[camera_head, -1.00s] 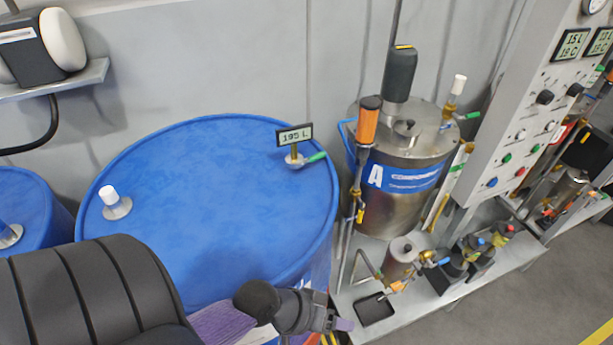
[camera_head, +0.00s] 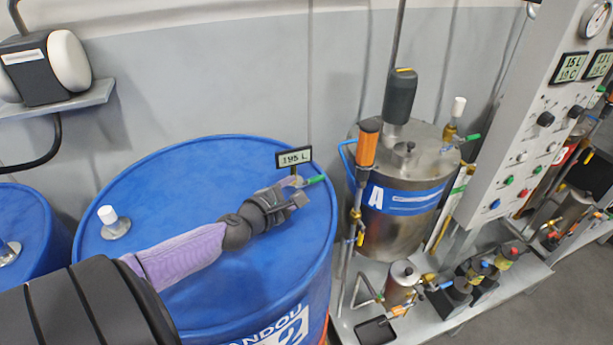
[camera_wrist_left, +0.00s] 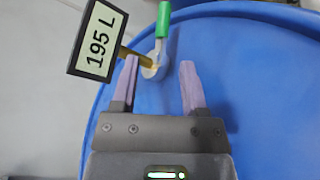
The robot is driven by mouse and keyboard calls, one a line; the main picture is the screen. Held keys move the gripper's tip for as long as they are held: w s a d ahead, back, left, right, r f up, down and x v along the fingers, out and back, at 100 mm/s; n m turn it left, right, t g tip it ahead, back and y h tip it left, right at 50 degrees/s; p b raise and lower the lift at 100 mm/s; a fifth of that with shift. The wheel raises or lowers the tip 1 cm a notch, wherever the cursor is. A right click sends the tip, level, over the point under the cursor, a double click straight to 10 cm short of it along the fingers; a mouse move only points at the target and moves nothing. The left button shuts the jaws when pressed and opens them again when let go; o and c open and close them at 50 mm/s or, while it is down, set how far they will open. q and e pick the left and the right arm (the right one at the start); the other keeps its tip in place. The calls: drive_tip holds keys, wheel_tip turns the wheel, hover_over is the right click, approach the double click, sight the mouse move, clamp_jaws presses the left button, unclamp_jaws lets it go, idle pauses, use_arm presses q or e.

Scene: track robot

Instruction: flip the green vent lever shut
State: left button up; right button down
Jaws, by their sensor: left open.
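A green lever (camera_head: 315,180) sticks out to the right from a brass valve on top of the big blue drum (camera_head: 190,190). A 195 L display (camera_head: 294,157) stands on the same fitting. My left gripper (camera_head: 298,194) is over the drum top, close to this valve, and partly hides its base. In the left wrist view the gripper (camera_wrist_left: 159,64) is open and empty. The green lever (camera_wrist_left: 163,20) lies just beyond the fingertips, and the display (camera_wrist_left: 98,38) is to the left of the left finger. My right gripper is not in view.
A steel tank A (camera_head: 403,200) with its own small green lever (camera_head: 473,137) stands right of the drum. A white-capped fitting (camera_head: 110,219) sits on the drum's left side. A control panel (camera_head: 535,125) is further right. Much of the drum top is clear.

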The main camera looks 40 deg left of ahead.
sight(303, 185)
use_arm(q)
drive_tip(key=b+x, duration=0.1)
drive_tip(key=x, duration=0.4)
drive_tip(key=shift+w+f, duration=0.1)
drive_tip(key=shift+w, duration=0.2)
